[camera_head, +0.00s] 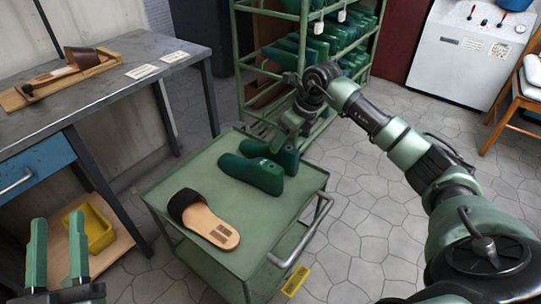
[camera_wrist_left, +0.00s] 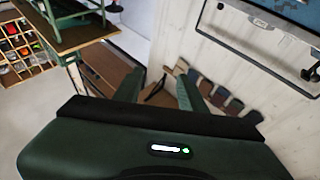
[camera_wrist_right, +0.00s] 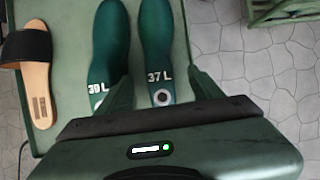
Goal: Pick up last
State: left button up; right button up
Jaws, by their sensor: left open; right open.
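Two dark green lasts lie side by side on the green cart (camera_head: 165,190). The one nearer the sandal (camera_head: 250,174) reads about "39 L" in the right wrist view (camera_wrist_right: 108,40). The farther one (camera_head: 262,150) reads "37 L" there (camera_wrist_right: 157,40). My right gripper (camera_head: 290,138) is open above the lasts' heel ends. In the right wrist view its fingers (camera_wrist_right: 161,82) appear on either side of the 37 L heel, one by the gap between the lasts; contact cannot be told. My left gripper (camera_head: 57,222) is open and empty, away from the cart at lower left.
A black-strapped sandal (camera_head: 212,222) lies on the cart beside the lasts. The cart's handle (camera_head: 303,232) is on its right side. A green rack (camera_head: 262,55) with several lasts stands behind. A grey workbench (camera_head: 100,82) is left, with a yellow bin (camera_head: 100,232) below.

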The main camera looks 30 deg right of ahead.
aim_at(267, 149)
jog(key=b+x, duration=0.1)
jog(key=x, duration=0.3)
jog(key=c, duration=1.3)
pick_arm(q)
jog(key=s+r+t+h, duration=0.1)
jog(key=s+r+t, duration=0.3)
jog(key=r, duration=0.1)
jog(key=shift+r+h, duration=0.3)
jog(key=shift+r, duration=0.05)
pick_arm(e)
jog(key=shift+r, duration=0.1)
grip_shut()
pick_arm(q)
jog(key=shift+w+a, duration=0.1)
pick_arm(e)
jog(key=shift+r, duration=0.1)
